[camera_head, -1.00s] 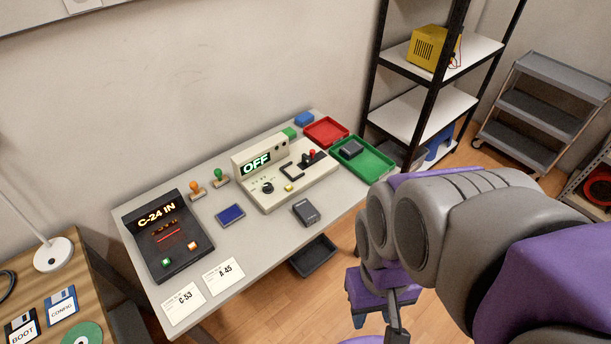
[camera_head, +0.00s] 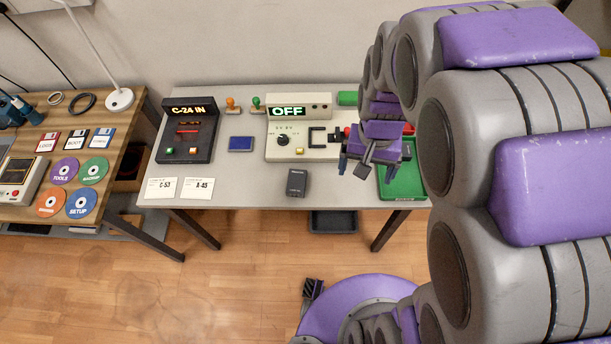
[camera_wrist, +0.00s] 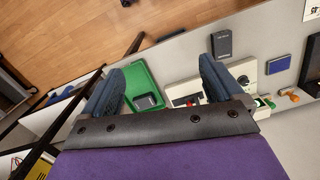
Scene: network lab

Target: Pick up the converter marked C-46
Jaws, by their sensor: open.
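A dark grey converter (camera_head: 297,182) lies on the grey table in front of the cream device; it also shows in the wrist view (camera_wrist: 221,43). Its marking is too small to read. A second dark box (camera_wrist: 147,101) lies in the green tray (camera_wrist: 135,75), its marking also unreadable. In the head view my arm hides part of that tray (camera_head: 408,188). My gripper (camera_head: 372,160) is open and empty above the table's right part, right of the loose converter. In the wrist view its fingers (camera_wrist: 160,70) stand apart, with the tray between and beyond them. I see no C-46 marking.
The cream device (camera_head: 300,140) reads OFF. A black console (camera_head: 187,130) reads C-24 IN. Cards C-53 (camera_head: 161,188) and A-45 (camera_head: 197,188), a blue pad (camera_head: 241,144) and two stamps share the table. Bare tabletop surrounds the loose converter. A wooden desk (camera_head: 120,150) stands left.

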